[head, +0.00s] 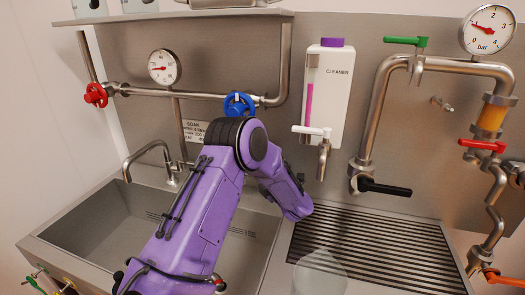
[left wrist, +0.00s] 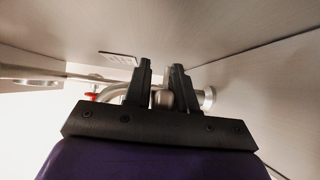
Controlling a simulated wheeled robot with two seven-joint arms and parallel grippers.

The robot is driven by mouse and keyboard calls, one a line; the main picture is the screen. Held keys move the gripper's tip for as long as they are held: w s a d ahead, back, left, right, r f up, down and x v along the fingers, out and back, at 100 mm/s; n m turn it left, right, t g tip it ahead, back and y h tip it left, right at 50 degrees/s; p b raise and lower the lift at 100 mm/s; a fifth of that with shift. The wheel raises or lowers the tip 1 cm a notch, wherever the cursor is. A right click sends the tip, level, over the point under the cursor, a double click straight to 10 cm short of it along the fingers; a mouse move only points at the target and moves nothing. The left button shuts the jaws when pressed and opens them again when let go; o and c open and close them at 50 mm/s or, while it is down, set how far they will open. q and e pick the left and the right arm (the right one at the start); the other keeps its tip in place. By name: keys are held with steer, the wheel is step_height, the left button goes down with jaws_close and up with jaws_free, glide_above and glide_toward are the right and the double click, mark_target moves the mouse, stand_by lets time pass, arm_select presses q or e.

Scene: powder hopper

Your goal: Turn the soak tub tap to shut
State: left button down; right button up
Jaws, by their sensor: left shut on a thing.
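The soak tub (head: 62,243) is the steel basin at the left, with a curved spout (head: 150,148) at its back. A wall sign (head: 194,130) beginning "SOAK" is partly hidden by my left arm. Above it a pipe carries a red handwheel (head: 95,95) and a blue handwheel (head: 239,104). My left arm crosses the basin, and its gripper is hidden in the head view. In the left wrist view my left gripper (left wrist: 161,78) is shut on a small silvery metal part (left wrist: 164,99); which fitting it belongs to I cannot tell. My right gripper is not in view.
A cleaner bottle (head: 328,90) with a white-handled tap hangs on the wall. A drain grate (head: 400,245) lies at the right, with a translucent vessel (head: 320,272) in front. Black, green, red and orange lever valves crowd the right. Small coloured valves show below the basin's front left.

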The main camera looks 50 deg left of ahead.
arm_select(q)
steer(key=shift+w+a+r, duration=0.1)
steer(key=shift+w+r, duration=0.15)
steer(key=shift+r, duration=0.15)
steer(key=c, duration=1)
jaws_free()
steer(key=shift+c, duration=0.2)
steer(key=shift+f, duration=0.2)
steer(key=d+b, duration=0.1)
steer(key=d, duration=0.2)
steer(key=d+b, duration=0.1)
steer(key=d, duration=0.3)
steer(key=d+b, duration=0.1)
steer(key=d, duration=0.2)
steer(key=shift+s+d, duration=0.2)
steer(key=shift+s, duration=0.05)
